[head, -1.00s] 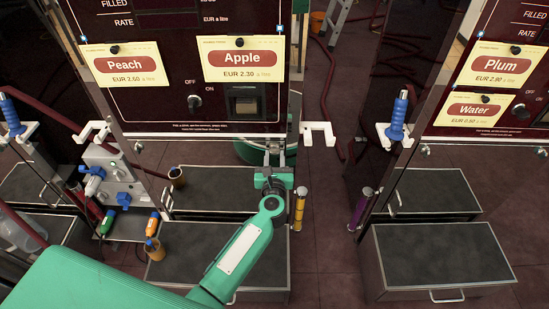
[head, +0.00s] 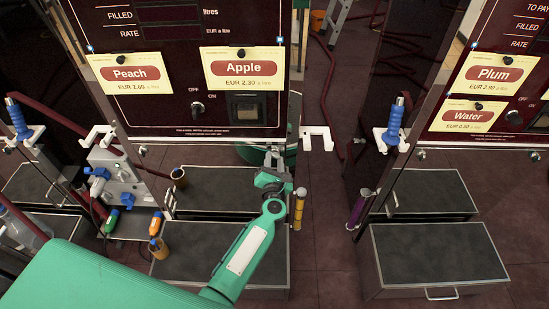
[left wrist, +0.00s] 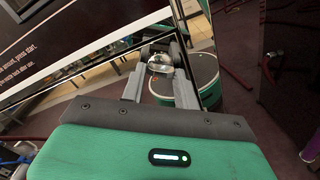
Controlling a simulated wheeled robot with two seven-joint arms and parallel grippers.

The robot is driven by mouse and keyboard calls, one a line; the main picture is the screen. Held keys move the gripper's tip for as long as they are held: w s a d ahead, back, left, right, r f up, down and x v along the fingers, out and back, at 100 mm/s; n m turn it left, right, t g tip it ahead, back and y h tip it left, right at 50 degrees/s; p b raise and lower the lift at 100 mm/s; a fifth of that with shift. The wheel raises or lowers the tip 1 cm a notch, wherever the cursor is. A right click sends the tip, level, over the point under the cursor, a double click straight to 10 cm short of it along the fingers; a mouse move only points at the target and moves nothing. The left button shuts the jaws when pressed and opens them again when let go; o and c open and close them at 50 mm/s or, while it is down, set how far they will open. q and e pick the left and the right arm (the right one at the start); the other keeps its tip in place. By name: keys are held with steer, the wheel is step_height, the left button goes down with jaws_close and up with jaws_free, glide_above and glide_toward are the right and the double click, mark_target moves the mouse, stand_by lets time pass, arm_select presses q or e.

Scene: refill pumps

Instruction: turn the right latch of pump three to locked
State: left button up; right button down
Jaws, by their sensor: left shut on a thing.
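The pump with the Peach and Apple cards (head: 245,67) stands in the middle of the head view. No pump number can be read. Its right latch, a small metal knob, is at the lower right edge of the panel, largely covered by my left gripper (head: 274,160). In the left wrist view the latch (left wrist: 160,60) shows as a shiny metal piece between the fingers of my left gripper (left wrist: 160,70), which are closed on it. The turn of the latch cannot be told. The pump's left latch (head: 142,151) is in plain view. My right gripper is not in view.
A white nozzle hook (head: 318,139) juts out right of the latch. Dark-topped steps (head: 190,255) lie below. Open floor lies between the pumps.

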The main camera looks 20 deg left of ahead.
arm_select(q)
steer(key=shift+r+m+p, duration=0.1)
steer(key=shift+m+p, duration=2.7)
steer(key=shift+m, duration=2.9)
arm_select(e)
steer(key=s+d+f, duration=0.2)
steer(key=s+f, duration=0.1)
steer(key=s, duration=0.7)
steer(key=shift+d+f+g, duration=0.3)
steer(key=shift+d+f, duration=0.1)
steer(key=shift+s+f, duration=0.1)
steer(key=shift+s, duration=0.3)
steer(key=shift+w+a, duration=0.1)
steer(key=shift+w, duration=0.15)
arm_select(q)
steer(key=o, duration=1)
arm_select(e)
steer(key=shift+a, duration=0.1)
